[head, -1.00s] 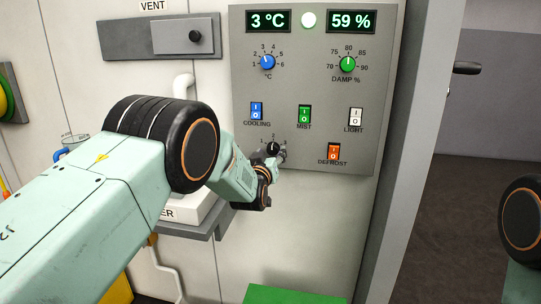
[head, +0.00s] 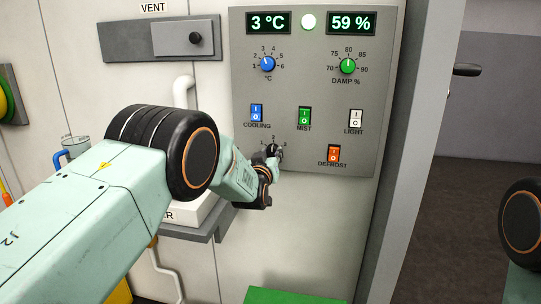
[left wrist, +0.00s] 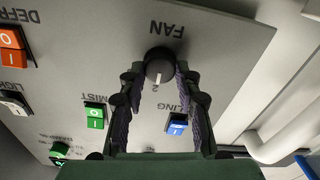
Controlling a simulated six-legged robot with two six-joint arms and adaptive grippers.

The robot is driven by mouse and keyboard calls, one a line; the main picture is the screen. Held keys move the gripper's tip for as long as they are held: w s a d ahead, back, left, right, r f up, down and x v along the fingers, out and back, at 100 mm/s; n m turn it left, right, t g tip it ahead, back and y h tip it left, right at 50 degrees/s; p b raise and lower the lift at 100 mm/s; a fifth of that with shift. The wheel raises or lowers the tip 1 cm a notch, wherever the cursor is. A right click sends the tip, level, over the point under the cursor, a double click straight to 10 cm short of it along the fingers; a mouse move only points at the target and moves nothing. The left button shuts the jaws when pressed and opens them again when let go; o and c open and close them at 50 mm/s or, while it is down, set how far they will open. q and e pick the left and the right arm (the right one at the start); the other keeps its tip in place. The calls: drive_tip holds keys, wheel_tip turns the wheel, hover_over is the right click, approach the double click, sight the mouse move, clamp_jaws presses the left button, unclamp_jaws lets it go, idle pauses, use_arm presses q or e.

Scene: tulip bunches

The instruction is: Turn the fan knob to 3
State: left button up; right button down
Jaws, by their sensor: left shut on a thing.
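The black fan knob (left wrist: 158,62) is on the grey control panel, under the upside-down word FAN in the left wrist view. Its white pointer line is toward the 2. In the head view the knob (head: 272,148) shows small and dark below the switches, with the marks 1, 2 and 3 around it. My left gripper (head: 275,155) reaches it from below and partly hides it. In the left wrist view the fingers of my left gripper (left wrist: 160,76) stand on either side of the knob and are shut on it. My right gripper is out of view.
The grey panel (head: 290,90) also carries a blue dial (head: 267,64), a green dial (head: 348,65) and the cooling (head: 257,112), mist (head: 304,116), light (head: 355,117) and defrost (head: 333,153) switches. A white pipe (head: 183,88) and a grey shelf (head: 205,232) are at the left.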

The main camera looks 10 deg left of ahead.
use_arm(q)
drive_tip(key=shift+c, duration=1.3)
drive_tip(key=shift+m, duration=0.3)
drive_tip(key=m, duration=0.3)
drive_tip(key=shift+m+b, duration=0.35)
drive_tip(key=shift+m, duration=0.05)
drive_tip(key=m, duration=0.3)
drive_tip(key=shift+m, duration=0.3)
drive_tip(key=shift+d+m+b, duration=0.1)
drive_tip(key=shift+m+b, duration=0.25)
drive_tip(key=shift+m, duration=1.55)
drive_tip(key=o, duration=1.1)
